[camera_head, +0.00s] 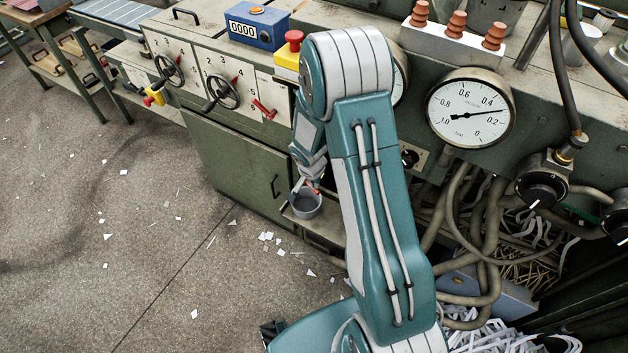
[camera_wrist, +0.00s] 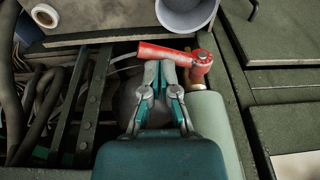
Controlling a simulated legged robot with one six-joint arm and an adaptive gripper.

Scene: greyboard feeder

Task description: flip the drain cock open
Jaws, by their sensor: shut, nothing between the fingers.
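The drain cock has a red lever (camera_wrist: 168,52) that lies crosswise in the wrist view. Its pivot is at the right end, above a brass-coloured body (camera_wrist: 197,84). My gripper (camera_wrist: 160,66) is shut and empty, its fingertips right at the near side of the lever's middle. Whether they touch it I cannot tell. In the head view my gripper (camera_head: 312,172) is partly hidden by my arm, and only a bit of the red lever (camera_head: 316,187) shows under it.
A grey cup (camera_head: 305,204) stands just beyond the lever; it also shows in the wrist view (camera_wrist: 186,12). Dark bars and hoses (camera_wrist: 42,112) lie left of my gripper. A green cabinet (camera_head: 235,165) is beside it. The floor (camera_head: 100,220) is open, with paper scraps.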

